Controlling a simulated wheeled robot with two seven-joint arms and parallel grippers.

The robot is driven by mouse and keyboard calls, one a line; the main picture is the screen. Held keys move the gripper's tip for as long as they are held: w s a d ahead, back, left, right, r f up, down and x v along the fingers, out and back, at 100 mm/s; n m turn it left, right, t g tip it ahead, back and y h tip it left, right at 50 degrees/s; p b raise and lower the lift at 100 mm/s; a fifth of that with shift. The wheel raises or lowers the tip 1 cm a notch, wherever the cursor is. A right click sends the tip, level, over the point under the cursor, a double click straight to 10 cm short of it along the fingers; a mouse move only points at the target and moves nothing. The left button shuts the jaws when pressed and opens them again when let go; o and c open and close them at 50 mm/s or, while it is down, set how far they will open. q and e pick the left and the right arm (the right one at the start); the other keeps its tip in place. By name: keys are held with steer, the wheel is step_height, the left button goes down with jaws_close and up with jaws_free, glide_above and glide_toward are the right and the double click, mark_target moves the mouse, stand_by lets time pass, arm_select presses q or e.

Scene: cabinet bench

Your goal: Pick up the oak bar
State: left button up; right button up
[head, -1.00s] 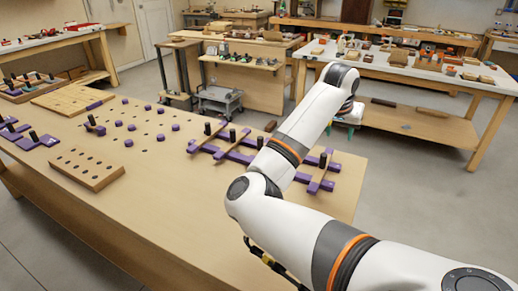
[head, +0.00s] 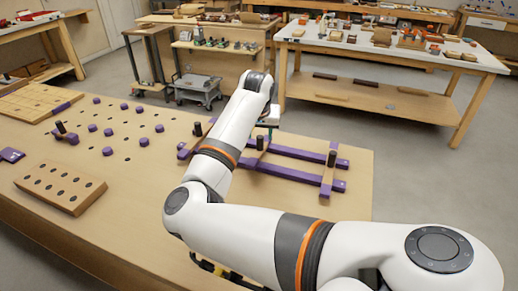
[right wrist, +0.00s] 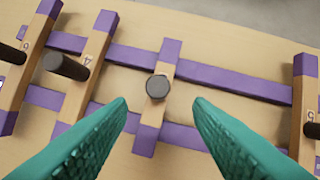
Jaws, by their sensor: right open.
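Several light wooden bars with purple end blocks and dark knobs lie across two purple rails on the bench. I cannot tell for certain which one is the oak bar. In the right wrist view, a short bar (right wrist: 154,110) with a round dark knob (right wrist: 157,87) lies midway between my fingers. My right gripper (right wrist: 160,108) is open, its teal fingers apart on either side of that bar and not touching it. In the head view, my right arm hides part of the rails and bars; another bar (head: 327,180) shows at the right. My left gripper is not in view.
More bars stand close on the left (right wrist: 88,65) and right (right wrist: 303,110) in the right wrist view. A drilled wooden block (head: 60,187) and several purple pegs lie on the left of the bench. Bare bench top (head: 130,225) is in front.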

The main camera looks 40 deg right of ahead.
mark_target(260, 138)
steer(key=shift+w+d+f, duration=0.15)
steer(key=shift+f, duration=0.35)
steer(key=shift+w+d+f, duration=0.2)
steer(key=shift+w+f, duration=0.05)
steer(key=shift+f, duration=0.3)
steer(key=x, duration=0.3)
steer(key=shift+w+d+f, duration=0.15)
steer(key=shift+d+f, duration=0.05)
steer(key=shift+d, duration=0.05)
steer(key=shift+w+f, duration=0.1)
steer(key=shift+f, duration=0.2)
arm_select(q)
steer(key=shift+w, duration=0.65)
arm_select(e)
jaws_close()
